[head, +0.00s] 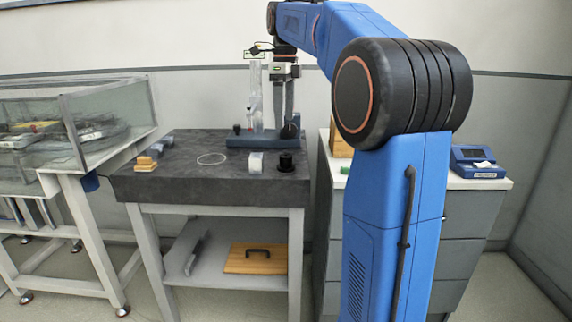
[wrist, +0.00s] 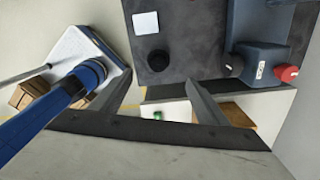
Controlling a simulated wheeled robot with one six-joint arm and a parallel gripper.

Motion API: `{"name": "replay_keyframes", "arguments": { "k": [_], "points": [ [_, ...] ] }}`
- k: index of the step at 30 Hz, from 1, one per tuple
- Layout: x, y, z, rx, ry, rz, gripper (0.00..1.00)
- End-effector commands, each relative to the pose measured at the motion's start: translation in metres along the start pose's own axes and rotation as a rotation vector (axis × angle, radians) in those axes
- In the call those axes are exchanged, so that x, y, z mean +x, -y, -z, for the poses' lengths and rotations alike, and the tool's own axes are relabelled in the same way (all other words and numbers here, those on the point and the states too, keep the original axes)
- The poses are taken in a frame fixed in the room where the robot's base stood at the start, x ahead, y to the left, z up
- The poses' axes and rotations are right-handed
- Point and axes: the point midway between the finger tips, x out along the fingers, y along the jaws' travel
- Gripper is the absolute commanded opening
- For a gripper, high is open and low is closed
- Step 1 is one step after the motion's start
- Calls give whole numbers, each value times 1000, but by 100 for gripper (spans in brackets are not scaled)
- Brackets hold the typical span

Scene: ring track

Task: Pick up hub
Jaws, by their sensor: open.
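A small black round piece, which I take to be the hub (head: 285,161), stands on the dark table near its right front corner. It also shows in the wrist view (wrist: 158,60), just beyond the tips of my gripper and roughly centred between them. My gripper (wrist: 160,80) is open, with its two dark fingers spread and nothing between them. In the head view my wrist is raised above the back right of the table, near the blue stand, and its fingers are hard to make out there.
A white block (head: 256,162) stands left of the hub. The blue-based stand (head: 250,139) with a clear tube is behind, with a red knob (wrist: 287,73). A wooden piece (head: 146,162) and a thin ring (head: 211,159) lie left. A cabinet (head: 497,184) stands right.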

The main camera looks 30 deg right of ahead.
Motion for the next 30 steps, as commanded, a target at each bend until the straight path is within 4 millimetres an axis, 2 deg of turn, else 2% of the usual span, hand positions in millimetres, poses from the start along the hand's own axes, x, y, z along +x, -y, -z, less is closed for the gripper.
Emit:
{"name": "replay_keyframes", "arguments": {
  "k": [12,22,30],
  "points": [
    [72,-1,0,-2,-1,-2,68],
    [95,-1,1,-3,0,0,68],
    [130,-4,4,-3,0,-1,68]
  ]
}}
